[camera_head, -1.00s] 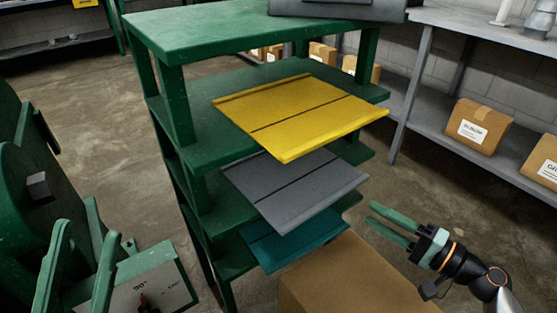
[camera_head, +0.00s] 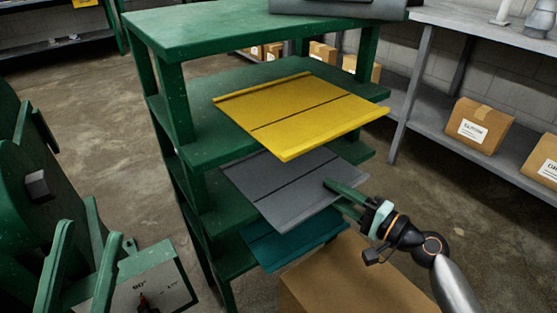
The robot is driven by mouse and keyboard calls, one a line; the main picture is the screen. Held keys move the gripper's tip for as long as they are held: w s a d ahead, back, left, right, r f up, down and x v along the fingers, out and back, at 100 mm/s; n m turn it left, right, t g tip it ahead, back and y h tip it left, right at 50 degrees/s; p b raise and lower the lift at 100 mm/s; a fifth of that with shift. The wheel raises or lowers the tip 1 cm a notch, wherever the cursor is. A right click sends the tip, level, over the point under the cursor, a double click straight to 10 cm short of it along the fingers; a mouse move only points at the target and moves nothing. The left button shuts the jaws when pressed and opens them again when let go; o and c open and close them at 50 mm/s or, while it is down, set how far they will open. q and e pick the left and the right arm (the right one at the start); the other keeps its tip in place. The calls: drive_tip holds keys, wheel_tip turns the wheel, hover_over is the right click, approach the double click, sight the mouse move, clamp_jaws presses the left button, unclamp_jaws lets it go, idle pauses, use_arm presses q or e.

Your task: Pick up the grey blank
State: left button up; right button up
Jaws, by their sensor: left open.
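The grey blank (camera_head: 275,187) is a flat sheet with a dark crease line. It lies on a middle shelf of the green rack and sticks out past its front, between a yellow sheet above and a teal sheet below. My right gripper (camera_head: 331,192) is at the blank's right front edge, its fingers apart. The upper finger shows over the blank; the lower finger's tip is partly hidden at or under the edge. I cannot tell whether they touch it. My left gripper (camera_head: 86,236) is open and empty at the lower left, away from the rack.
The yellow sheet (camera_head: 300,112) overhangs just above, the teal sheet (camera_head: 290,242) just below. A cardboard box (camera_head: 350,285) stands in front of the rack (camera_head: 185,110). A grey shelf with boxes stands right.

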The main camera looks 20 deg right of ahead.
drive_tip(key=shift+c, duration=0.2)
clamp_jaws()
idle(1.1)
